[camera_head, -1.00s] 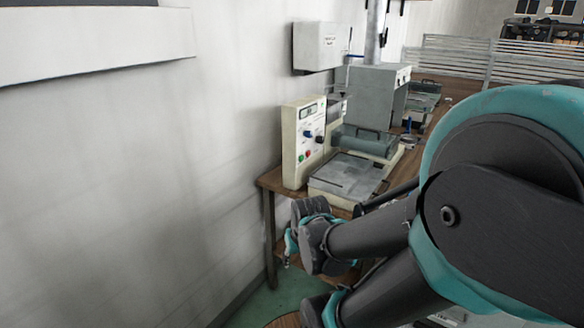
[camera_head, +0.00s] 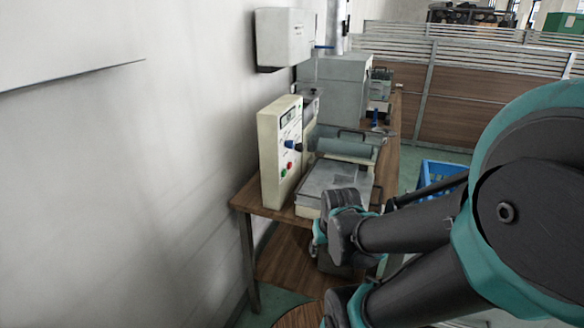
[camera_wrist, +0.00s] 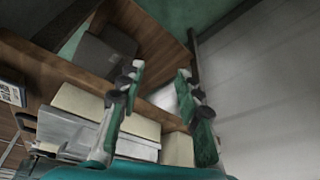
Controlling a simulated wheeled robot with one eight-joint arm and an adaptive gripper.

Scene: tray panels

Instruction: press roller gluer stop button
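The roller gluer's cream control panel (camera_head: 270,160) stands upright at the left of the wooden table in the head view. Low on its face are a red button (camera_head: 290,166) and a green button (camera_head: 284,172); their labels are too small to read. Dark and blue knobs (camera_head: 290,144) sit above them. The roller bed (camera_head: 335,180) lies to the right of the panel. My gripper (camera_wrist: 160,82) is open and empty in the wrist view, with its two fingers apart. In the head view, the end of my arm is in front of and below the panel, apart from the buttons.
A plain wall runs along the left. A wall box (camera_head: 284,38) hangs above the panel. A grey machine (camera_head: 338,85) stands farther back on the table (camera_head: 243,200). A blue crate (camera_head: 440,170) and a slatted partition (camera_head: 455,90) are at the right. A dark box (camera_wrist: 105,55) shows in the wrist view.

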